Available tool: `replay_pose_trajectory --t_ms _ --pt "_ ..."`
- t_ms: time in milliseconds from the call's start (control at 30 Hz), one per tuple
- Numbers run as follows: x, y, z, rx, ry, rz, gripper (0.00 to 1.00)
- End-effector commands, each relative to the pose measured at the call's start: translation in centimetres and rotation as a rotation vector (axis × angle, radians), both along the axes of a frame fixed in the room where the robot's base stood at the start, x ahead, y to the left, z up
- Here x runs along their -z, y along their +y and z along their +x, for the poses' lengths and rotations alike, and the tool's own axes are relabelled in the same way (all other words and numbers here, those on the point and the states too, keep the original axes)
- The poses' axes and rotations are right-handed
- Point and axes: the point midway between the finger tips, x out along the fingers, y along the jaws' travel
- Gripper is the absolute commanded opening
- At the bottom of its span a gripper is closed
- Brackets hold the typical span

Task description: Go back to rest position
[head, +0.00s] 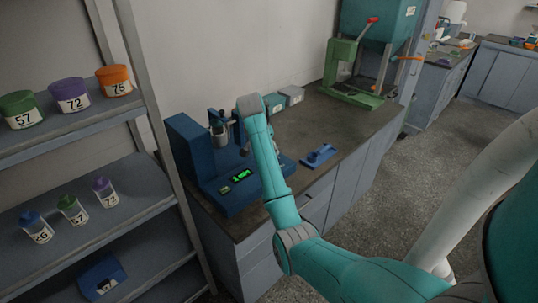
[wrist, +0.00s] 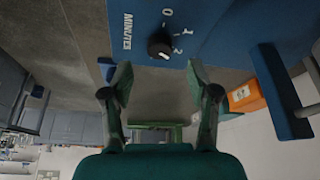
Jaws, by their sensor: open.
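The blue sieve shaker (head: 185,150) stands on the dark bench at the wall, with a lit green display (head: 242,174) on its front. In the wrist view its blue panel (wrist: 215,25) carries a black dial knob (wrist: 160,45) with a white mark, numbers around it and the word MINUTES. My gripper (wrist: 158,70) is open, its two green fingers spread apart below the knob in the picture with nothing between them. In the head view my teal arm reaches over the bench beside the shaker and mostly hides the gripper.
A shelf (head: 75,205) at left holds several lidded jars and a blue bin (head: 103,279). A blue tool (head: 319,156) lies on the bench (head: 310,130). Small boxes (head: 291,95) and a green machine (head: 350,75) stand farther back. Floor (head: 430,165) is clear at right.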

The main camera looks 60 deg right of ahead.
Motion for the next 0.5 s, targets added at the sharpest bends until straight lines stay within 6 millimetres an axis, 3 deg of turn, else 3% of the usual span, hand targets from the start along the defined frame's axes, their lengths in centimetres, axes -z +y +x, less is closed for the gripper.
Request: replay_pose_trajectory --t_ms 200,500 --pt "-1.8 0.7 0.0 0.001 0.0 0.0 0.6" --pt "-2.0 0.8 -0.1 0.001 0.001 0.0 0.6"
